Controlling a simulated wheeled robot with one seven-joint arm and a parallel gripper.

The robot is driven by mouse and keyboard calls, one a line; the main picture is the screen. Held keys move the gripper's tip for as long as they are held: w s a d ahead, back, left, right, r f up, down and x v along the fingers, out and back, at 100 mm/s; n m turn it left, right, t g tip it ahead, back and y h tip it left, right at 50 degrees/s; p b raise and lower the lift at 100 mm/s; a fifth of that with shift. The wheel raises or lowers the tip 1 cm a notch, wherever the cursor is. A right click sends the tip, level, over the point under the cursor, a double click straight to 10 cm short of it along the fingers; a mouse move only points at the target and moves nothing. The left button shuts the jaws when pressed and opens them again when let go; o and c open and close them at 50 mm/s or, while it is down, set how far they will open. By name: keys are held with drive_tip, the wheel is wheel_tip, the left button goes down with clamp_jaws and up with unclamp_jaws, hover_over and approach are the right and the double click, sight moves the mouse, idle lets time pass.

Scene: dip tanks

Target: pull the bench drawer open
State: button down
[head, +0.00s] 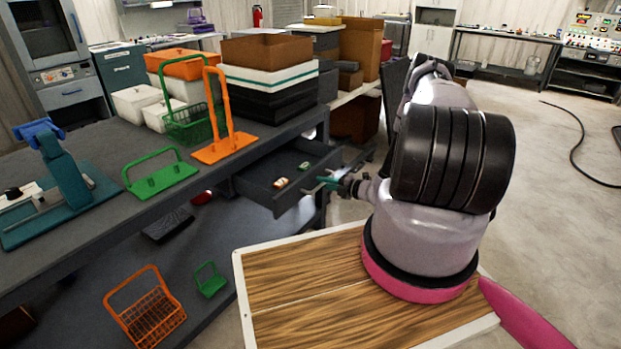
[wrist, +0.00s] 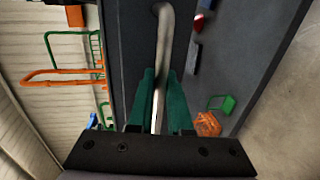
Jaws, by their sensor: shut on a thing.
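The bench drawer (head: 262,185) is a dark grey drawer under the bench top, and it stands partly open in the head view. Small items, one orange and white (head: 281,183), lie inside it. My gripper (head: 328,184) is at the drawer's front. In the wrist view its green fingers (wrist: 160,105) are shut on the drawer handle (wrist: 165,40), a pale metal bar that runs up between them. My arm covers part of the view to the right of the drawer.
The bench top (head: 95,215) carries a green rack (head: 160,180), an orange rack (head: 226,148), white bins (head: 137,103) and stacked boxes (head: 268,92). An orange basket (head: 150,310) and a small green basket (head: 210,281) sit on the lower shelf. Open floor (head: 545,200) lies to the right.

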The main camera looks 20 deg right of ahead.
drive_tip(key=shift+f+v, duration=0.15)
drive_tip(key=shift+v, duration=0.65)
drive_tip(key=shift+f+v, duration=0.2)
drive_tip(key=shift+v, duration=0.6)
drive_tip(key=shift+s, duration=0.1)
drive_tip(key=c, duration=0.8)
unclamp_jaws()
drive_tip(key=shift+c, duration=0.2)
drive_tip(key=shift+d, duration=0.1)
drive_tip(key=v, duration=1)
drive_tip(key=shift+s+d, duration=0.2)
drive_tip(key=shift+s, duration=0.1)
drive_tip(key=shift+r, duration=0.1)
